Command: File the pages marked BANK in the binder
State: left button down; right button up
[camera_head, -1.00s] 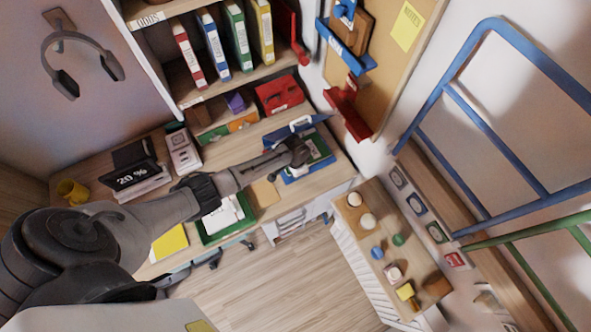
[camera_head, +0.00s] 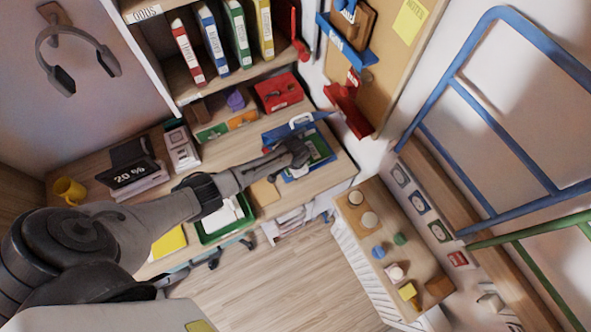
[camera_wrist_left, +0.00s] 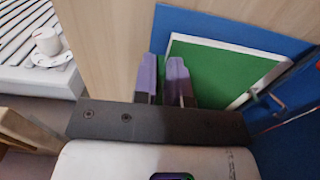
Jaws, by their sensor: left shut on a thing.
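The blue binder (camera_head: 272,137) lies open on the far right end of the desk, with a white piece (camera_head: 301,119) at its back edge. A green sheet with a white edge (camera_wrist_left: 225,70) lies over the blue cover (camera_wrist_left: 235,29) in the left wrist view. My left gripper (camera_head: 300,152) is over the binder. Its purple fingers (camera_wrist_left: 161,78) are closed at the green sheet's edge; the pinched part is mostly hidden. A green tray (camera_head: 209,238) holding white pages (camera_head: 228,214) is nearer on the desk. No BANK mark is legible. My right gripper is not in view.
Several upright binders (camera_head: 213,43) stand on the shelf above. A yellow sheet (camera_head: 169,242) lies at the front left.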

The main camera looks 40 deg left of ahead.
pick_arm(q)
jog(key=c, duration=1.1)
grip_release()
notch_tip(320, 180, up, 14)
jog(key=p, duration=0.2)
jog(key=shift+f+p, duration=0.15)
jog(key=shift+p, duration=0.25)
